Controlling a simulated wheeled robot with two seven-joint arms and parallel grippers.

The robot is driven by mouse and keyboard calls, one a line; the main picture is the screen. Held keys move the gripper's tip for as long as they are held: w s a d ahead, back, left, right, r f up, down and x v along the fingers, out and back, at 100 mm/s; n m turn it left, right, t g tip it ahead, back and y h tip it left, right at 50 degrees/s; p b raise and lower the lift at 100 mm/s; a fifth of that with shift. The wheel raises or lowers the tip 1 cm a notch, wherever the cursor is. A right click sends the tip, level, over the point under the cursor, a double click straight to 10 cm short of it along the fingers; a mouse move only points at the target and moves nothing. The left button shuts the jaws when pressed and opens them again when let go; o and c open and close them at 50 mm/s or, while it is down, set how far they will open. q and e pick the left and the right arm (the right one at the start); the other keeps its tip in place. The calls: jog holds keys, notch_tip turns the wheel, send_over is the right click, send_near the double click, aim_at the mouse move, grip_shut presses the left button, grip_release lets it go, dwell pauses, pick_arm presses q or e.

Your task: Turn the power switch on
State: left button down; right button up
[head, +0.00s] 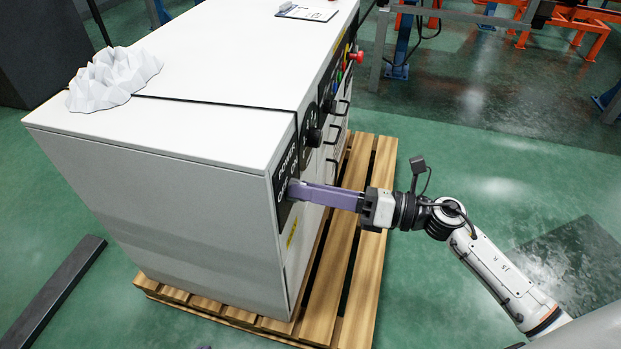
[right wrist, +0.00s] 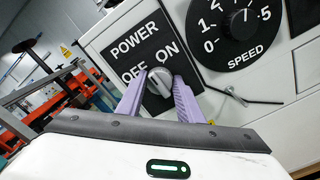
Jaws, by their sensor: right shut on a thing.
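The power switch is a grey knob (right wrist: 160,80) on a black plate marked POWER, OFF and ON, in the right wrist view. I cannot tell clearly which word the knob points at. My right gripper (right wrist: 159,88) has its two purple fingers on either side of the knob, shut on it. In the head view the right gripper (head: 294,189) reaches in from the right to the front panel of the white cabinet (head: 150,190), and its fingers hide most of the knob. My left gripper is in neither view.
A black SPEED dial (right wrist: 240,25) sits beside the switch plate. A red button (head: 358,56) and black handles are farther along the panel. The cabinet stands on a wooden pallet (head: 355,250). A crumpled white object (head: 113,77) and a clipboard (head: 308,10) lie on top.

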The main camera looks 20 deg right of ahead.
pick_arm(q)
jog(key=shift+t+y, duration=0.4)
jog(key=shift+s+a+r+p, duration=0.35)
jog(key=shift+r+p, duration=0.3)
jog(key=shift+p, duration=0.55)
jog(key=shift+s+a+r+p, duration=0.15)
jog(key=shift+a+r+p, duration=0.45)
jog(key=shift+p, duration=0.55)
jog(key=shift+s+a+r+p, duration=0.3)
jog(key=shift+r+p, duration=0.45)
jog(key=shift+p, duration=0.45)
pick_arm(e)
jog(key=shift+w+d+f+m, duration=0.1)
jog(key=shift+m, duration=4.8)
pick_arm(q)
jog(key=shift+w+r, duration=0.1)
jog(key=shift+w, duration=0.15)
pick_arm(e)
jog(key=o, duration=1)
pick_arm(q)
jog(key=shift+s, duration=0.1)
pick_arm(e)
jog(key=v, duration=1)
jog(key=shift+d, duration=0.1)
pick_arm(q)
jog(key=shift+p, duration=0.3)
